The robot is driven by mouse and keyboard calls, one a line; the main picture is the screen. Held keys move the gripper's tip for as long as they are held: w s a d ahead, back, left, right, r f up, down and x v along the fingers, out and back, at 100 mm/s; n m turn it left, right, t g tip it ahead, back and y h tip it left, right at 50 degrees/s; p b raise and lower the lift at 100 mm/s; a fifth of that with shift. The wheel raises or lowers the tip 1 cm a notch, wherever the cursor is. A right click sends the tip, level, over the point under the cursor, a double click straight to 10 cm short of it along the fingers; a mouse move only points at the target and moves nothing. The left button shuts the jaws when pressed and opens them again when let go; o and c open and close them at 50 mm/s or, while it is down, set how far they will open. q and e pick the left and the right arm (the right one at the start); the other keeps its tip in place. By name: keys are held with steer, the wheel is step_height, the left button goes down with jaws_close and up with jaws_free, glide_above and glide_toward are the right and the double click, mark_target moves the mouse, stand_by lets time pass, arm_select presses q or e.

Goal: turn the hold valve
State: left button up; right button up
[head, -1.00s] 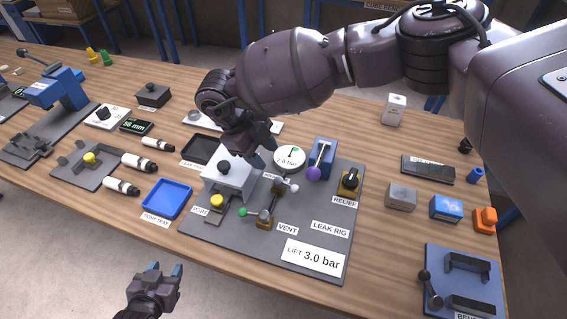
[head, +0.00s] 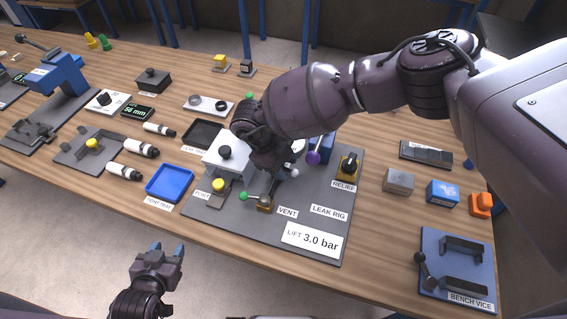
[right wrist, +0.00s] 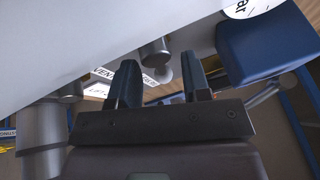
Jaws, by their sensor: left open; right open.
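The leak rig (head: 322,235) is a dark grey plate on the table. On it, a small valve lever with a pale round knob (head: 294,173) shows beside my right gripper (head: 278,178); its body is mostly hidden. I cannot read a hold label. In the right wrist view a grey cylinder (right wrist: 155,50) and a pale knob (right wrist: 165,75) show beyond and between the spread, empty fingers of my right gripper (right wrist: 158,80). My left gripper (head: 168,252) is open and empty, in front of the table.
A grey box with a black knob (head: 226,168) stands left of my right gripper. The blue tray (head: 169,184) is empty. Bare table lies between rig and bench vice (head: 457,270).

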steer(key=shift+c, duration=0.2)
steer(key=c, duration=0.7)
